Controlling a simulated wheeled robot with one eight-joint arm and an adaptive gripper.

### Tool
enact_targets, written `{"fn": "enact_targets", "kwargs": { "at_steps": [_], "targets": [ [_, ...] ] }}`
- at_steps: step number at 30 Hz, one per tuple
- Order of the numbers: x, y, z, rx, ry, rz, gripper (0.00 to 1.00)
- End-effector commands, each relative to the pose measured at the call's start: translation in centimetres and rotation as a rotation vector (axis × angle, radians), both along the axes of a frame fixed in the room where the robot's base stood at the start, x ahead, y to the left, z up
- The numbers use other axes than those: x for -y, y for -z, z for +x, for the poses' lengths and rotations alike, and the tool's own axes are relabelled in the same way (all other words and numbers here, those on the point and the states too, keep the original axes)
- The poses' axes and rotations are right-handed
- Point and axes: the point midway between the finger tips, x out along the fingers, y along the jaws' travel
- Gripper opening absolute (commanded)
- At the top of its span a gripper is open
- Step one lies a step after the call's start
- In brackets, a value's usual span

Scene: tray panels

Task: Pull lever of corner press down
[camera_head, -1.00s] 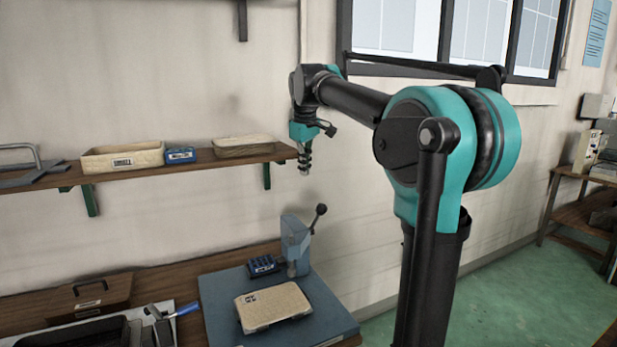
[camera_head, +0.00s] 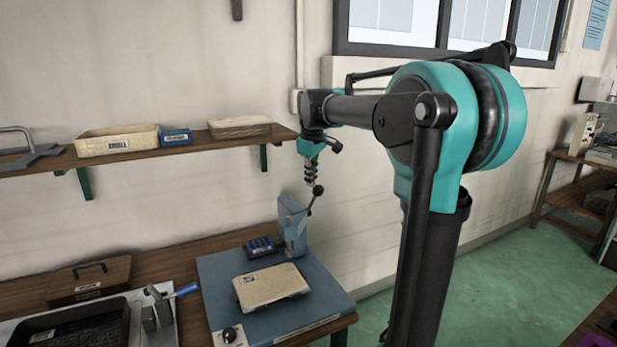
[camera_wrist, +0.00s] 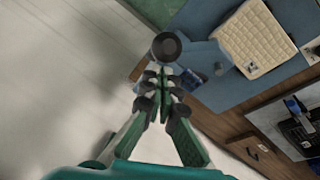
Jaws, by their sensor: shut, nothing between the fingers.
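The corner press (camera_head: 292,225) is a blue-grey upright block at the back right corner of the blue worktop. Its lever, a dark rod with a black ball knob (camera_head: 318,190), points up and to the right. My gripper (camera_head: 311,182) points down just above and beside the knob in the head view. In the wrist view the round knob (camera_wrist: 166,46) lies just beyond the fingertips of my gripper (camera_wrist: 163,75). The fingers are closed together with nothing between them. Whether the fingertips touch the knob cannot be told.
A beige box (camera_head: 271,287) and a small blue bin (camera_head: 260,246) sit on the blue worktop (camera_head: 225,270). A wall shelf (camera_head: 190,145) holding trays is left of my arm. A wooden box (camera_head: 90,280) and blue-handled tool (camera_head: 186,289) are at lower left.

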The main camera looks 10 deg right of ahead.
Motion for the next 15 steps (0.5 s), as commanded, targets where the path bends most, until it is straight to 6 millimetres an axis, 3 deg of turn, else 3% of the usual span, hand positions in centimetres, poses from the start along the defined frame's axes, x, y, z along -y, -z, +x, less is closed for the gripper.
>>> {"fn": "enact_targets", "kwargs": {
  "at_steps": [15],
  "targets": [
    [0.21, 0.33, -0.8, 0.047, -0.001, 0.016, 0.0]
  ]
}}
